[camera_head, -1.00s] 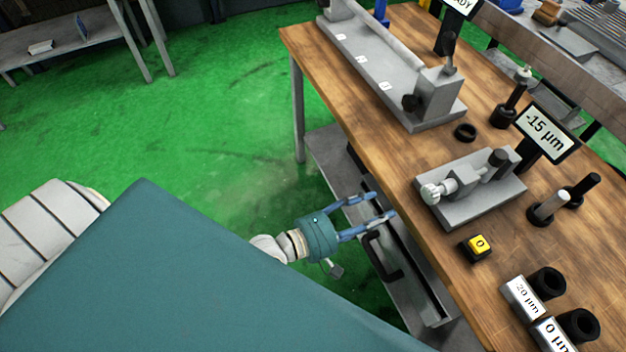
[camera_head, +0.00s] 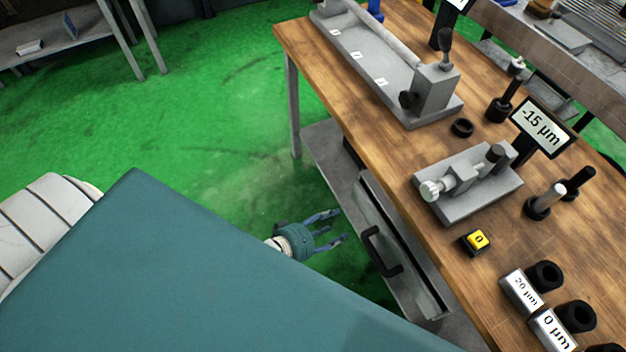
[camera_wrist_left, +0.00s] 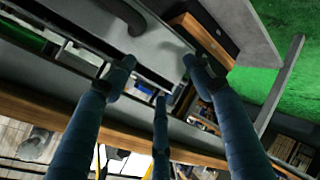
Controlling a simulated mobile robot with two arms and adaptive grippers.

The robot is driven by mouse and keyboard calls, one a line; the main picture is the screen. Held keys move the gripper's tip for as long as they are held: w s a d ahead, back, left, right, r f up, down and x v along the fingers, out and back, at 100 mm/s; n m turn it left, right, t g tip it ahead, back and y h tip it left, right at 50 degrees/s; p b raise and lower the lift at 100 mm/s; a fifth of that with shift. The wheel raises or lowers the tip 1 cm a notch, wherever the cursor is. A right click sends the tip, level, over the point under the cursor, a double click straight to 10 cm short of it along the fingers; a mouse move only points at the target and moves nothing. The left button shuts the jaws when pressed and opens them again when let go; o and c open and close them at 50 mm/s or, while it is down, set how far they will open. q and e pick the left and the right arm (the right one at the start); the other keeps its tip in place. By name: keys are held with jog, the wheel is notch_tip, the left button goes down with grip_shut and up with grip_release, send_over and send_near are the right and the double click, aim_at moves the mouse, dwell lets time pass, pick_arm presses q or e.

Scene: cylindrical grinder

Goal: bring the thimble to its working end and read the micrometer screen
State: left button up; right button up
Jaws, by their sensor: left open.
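The micrometer stand (camera_head: 468,185) is a grey block on the wooden bench, with a light ridged thimble (camera_head: 430,190) at its left end. A dark cylinder sits in the stand at the other end of the spindle. The micrometer screen (camera_head: 541,127) stands behind it and reads -15 µm. My left gripper (camera_head: 337,226) is open and empty, below and left of the bench edge, well apart from the thimble. In the left wrist view its spread fingers (camera_wrist_left: 160,85) face the bench underside and a drawer front. My right gripper is not in view.
A yellow button marked 0 (camera_head: 476,241) sits in front of the stand. Labelled blocks, 20 µm (camera_head: 523,290) and 0 µm (camera_head: 553,330), lie by black rings. A long grey fixture (camera_head: 400,85) stands farther back. A drawer handle (camera_head: 381,252) juts out below the bench.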

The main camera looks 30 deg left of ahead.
pick_arm(q)
jog(key=s+a+f+m+g+y, duration=0.1)
jog(key=s+a+f+m, duration=0.1)
jog(key=f, duration=0.5)
jog(key=shift+s+a+g+y, duration=0.3)
jog(key=shift+s+a+g, duration=0.1)
jog(key=shift+s+a, duration=0.55)
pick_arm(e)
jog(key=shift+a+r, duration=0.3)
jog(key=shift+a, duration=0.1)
pick_arm(q)
jog(key=shift+f, duration=0.1)
jog(key=s+a+f+m+g+y, duration=0.2)
jog(key=s+a+f+m+g, duration=0.2)
jog(key=s+f, duration=0.75)
jog(key=s+f+m+g, duration=0.2)
jog(key=s+f, duration=0.1)
jog(key=s, duration=0.7)
jog(key=s+f+m+g+y, duration=0.1)
jog(key=s+f, duration=0.3)
jog(key=s, duration=0.6)
jog(key=shift+s+m+g, duration=0.3)
jog(key=shift+m+g, duration=0.4)
jog(key=shift+m, duration=0.1)
jog(key=shift+w+d, duration=0.1)
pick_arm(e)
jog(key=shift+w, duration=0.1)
